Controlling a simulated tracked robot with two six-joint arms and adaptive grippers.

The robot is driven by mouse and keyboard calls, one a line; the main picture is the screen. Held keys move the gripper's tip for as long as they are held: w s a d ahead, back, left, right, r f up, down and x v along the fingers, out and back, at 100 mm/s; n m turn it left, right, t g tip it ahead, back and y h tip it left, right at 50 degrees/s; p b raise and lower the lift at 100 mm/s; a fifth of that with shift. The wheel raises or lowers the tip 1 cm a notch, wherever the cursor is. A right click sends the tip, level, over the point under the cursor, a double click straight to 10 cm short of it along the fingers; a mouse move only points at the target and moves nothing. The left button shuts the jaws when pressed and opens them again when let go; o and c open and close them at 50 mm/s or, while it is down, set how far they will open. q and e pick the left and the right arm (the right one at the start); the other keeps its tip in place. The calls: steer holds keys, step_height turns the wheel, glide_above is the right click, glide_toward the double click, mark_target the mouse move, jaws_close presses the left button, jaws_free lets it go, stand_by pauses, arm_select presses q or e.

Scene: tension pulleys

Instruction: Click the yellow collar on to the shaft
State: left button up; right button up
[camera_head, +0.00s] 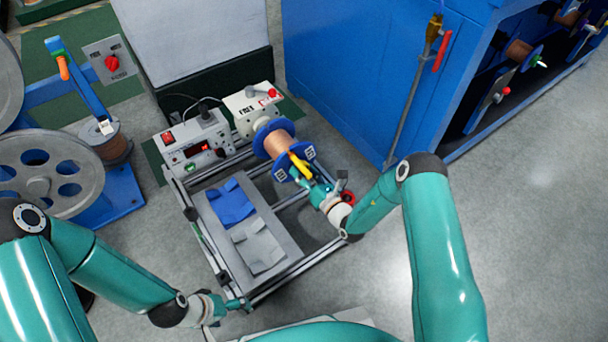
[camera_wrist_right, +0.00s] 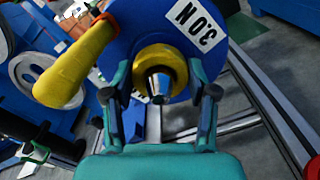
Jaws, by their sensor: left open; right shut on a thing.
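The spool of copper wire (camera_head: 277,146) sits between blue flanges on the machine. In the right wrist view the near blue flange (camera_wrist_right: 150,22) faces me, with a white label. The yellow collar (camera_wrist_right: 178,62) surrounds the silver shaft end (camera_wrist_right: 160,80) at the flange's centre. Whether it is fully seated cannot be told. My right gripper (camera_wrist_right: 160,88) has a finger on each side of the collar and is shut on it; it also shows in the head view (camera_head: 318,192). My left gripper (camera_head: 240,304) is open and empty near the frame's front corner.
A yellow handle (camera_wrist_right: 75,62) sticks out from the flange, left of my right fingers. A tray (camera_head: 226,240) with blue and grey cloths lies on the rail frame. A control box (camera_head: 195,145) stands behind it. A blue cabinet (camera_head: 350,75) stands to the right.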

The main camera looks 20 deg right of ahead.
steer(key=shift+w+a, duration=0.25)
steer(key=shift+w, duration=0.35)
stand_by(0.4)
steer(key=o, duration=1.2)
steer(key=shift+o, duration=0.2)
steer(key=v, duration=1.2)
steer(key=shift+f, duration=0.1)
